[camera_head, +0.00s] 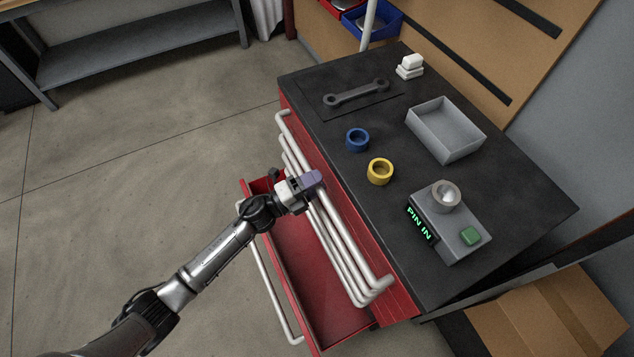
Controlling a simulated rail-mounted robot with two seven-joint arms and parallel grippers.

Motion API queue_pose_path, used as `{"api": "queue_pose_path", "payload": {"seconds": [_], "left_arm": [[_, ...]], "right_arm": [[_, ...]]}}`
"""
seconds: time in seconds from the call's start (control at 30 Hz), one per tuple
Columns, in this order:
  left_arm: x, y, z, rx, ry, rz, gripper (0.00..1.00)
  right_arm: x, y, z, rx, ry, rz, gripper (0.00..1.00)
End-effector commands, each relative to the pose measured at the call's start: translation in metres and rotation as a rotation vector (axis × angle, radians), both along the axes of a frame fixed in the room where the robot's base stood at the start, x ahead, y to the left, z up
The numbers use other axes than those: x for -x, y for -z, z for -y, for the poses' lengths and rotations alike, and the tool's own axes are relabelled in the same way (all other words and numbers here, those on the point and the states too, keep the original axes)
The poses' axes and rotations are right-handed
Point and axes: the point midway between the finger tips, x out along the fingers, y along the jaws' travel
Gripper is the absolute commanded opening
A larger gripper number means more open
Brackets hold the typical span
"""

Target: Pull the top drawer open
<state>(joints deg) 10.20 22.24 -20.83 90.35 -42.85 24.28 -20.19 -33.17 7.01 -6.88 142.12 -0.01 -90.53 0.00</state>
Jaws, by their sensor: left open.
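The red cabinet (398,298) has several long white bar handles stacked down its front. The top drawer's handle (352,237) is the uppermost bar. The top drawer looks closed, its front close under the dark worktop. My left gripper (313,181) is at the middle of the handle bars, over the upper ones. It is open, and its fingers partly cover the bars. I cannot tell whether the top bar is between the fingers. My right gripper is not in view.
A lower drawer (290,262) stands pulled out beneath my left arm, its handle (268,290) towards the left. Floor to the left is clear.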

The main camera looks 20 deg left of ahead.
Motion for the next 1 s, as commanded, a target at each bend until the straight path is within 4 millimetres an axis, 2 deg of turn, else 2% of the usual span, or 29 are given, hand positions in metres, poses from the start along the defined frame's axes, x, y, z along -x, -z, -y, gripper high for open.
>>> {"api": "queue_pose_path", "payload": {"seconds": [0.4,0.9,1.0], "left_arm": [[-0.0039,-0.0013,0.0034,0.001,-0.001,-0.001,0.48],[-0.0037,-0.0012,0.0033,0.001,-0.001,-0.001,0.01],[-0.0037,-0.0012,0.0032,0.001,-0.001,-0.001,0.0]], "right_arm": [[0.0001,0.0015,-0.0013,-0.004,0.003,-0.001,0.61],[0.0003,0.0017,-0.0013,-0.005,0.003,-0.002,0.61],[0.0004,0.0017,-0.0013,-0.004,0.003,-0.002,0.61]]}}
